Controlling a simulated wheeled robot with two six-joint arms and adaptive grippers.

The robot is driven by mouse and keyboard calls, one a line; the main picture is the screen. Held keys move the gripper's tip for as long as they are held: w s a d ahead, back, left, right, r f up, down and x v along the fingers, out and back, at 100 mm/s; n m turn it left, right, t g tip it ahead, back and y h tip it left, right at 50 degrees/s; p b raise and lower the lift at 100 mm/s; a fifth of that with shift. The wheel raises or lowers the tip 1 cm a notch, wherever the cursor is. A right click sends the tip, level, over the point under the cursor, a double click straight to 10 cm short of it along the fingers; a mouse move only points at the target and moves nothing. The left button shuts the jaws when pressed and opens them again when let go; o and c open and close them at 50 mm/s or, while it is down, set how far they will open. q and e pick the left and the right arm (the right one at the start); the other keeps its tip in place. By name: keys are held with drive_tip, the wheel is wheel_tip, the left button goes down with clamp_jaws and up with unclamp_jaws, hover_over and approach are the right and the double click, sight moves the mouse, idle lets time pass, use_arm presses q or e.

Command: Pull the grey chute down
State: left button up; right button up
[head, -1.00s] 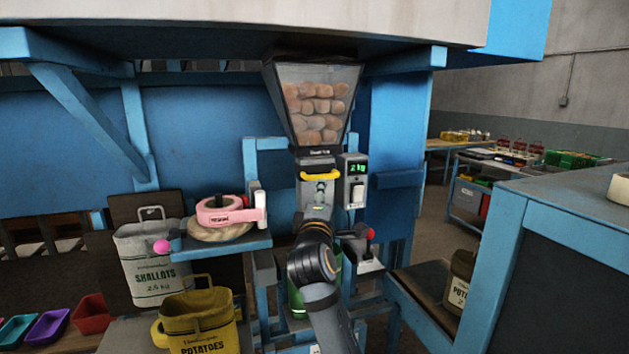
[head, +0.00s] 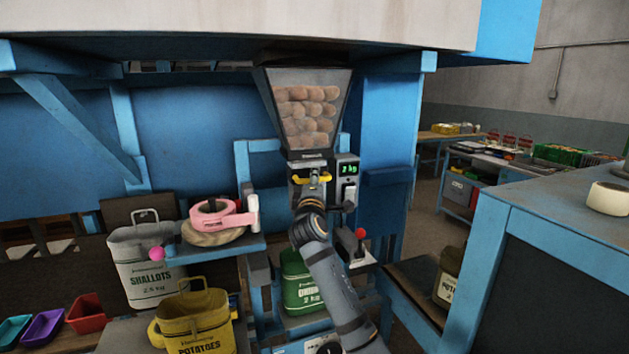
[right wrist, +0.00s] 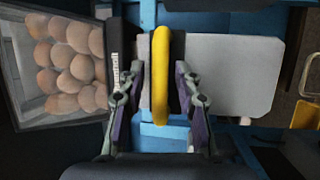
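The grey chute (head: 296,172) is under the hopper (head: 311,112), with a yellow handle (head: 301,180) across its front. My right arm hides much of the chute in the head view. In the right wrist view the chute (right wrist: 232,75) is a pale grey plate and the yellow handle (right wrist: 160,75) stands upright in the picture. My right gripper (head: 315,177) is at the handle. In the right wrist view its two fingers (right wrist: 160,88) are apart, one on each side of the handle, with gaps showing. My left gripper is in neither view.
A green sack (head: 303,284) stands below the chute. A display box (head: 348,180) reading 2 kg and a red-knobbed lever (head: 361,234) are to the right. A shelf (head: 215,250) with a pink tape dispenser (head: 222,217) is at the left, above a yellow potato sack (head: 196,325).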

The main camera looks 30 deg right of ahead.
clamp_jaws()
wheel_tip(320, 180, down, 17)
drive_tip(key=b, duration=1.1)
drive_tip(key=shift+r, duration=0.15)
drive_tip(key=shift+o, duration=0.4)
unclamp_jaws()
drive_tip(key=shift+o, duration=0.6)
drive_tip(key=shift+r, duration=0.1)
